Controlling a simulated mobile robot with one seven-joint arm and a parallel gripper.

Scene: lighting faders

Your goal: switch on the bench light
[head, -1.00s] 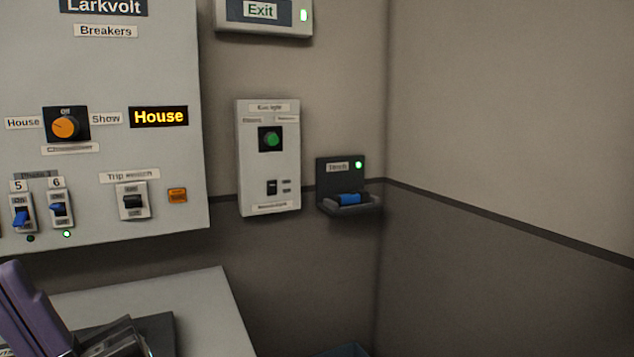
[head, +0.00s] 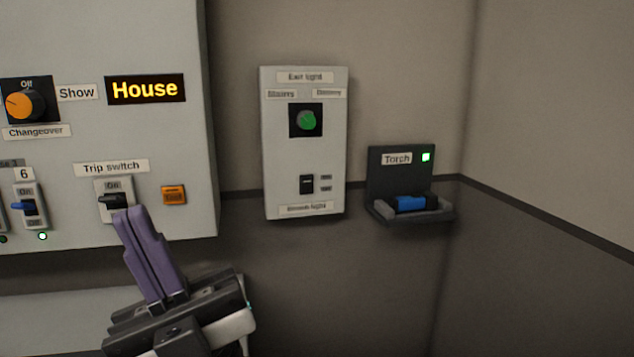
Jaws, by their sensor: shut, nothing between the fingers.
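The bench light switch (head: 307,184) is a small black rocker low on a pale wall plate (head: 333,137). The label under it (head: 308,209) is blurred but seems to read "Bench light". A green knob (head: 308,120) sits higher on the same plate, under a label that seems to read "Exit light". My gripper (head: 128,213) is shut and empty, with its purple fingers together and pointing up. In the picture it lies left of and below the wall plate, its tips overlapping the lower edge of the trip switch (head: 113,199); I cannot tell whether they touch.
The breaker panel (head: 190,60) at left carries an orange changeover knob (head: 20,104), a lit "House" display (head: 146,89), an orange test button (head: 174,195) and breaker 6 (head: 28,206). A blue torch (head: 411,203) rests in a dark holder right of the plate. Wall between is bare.

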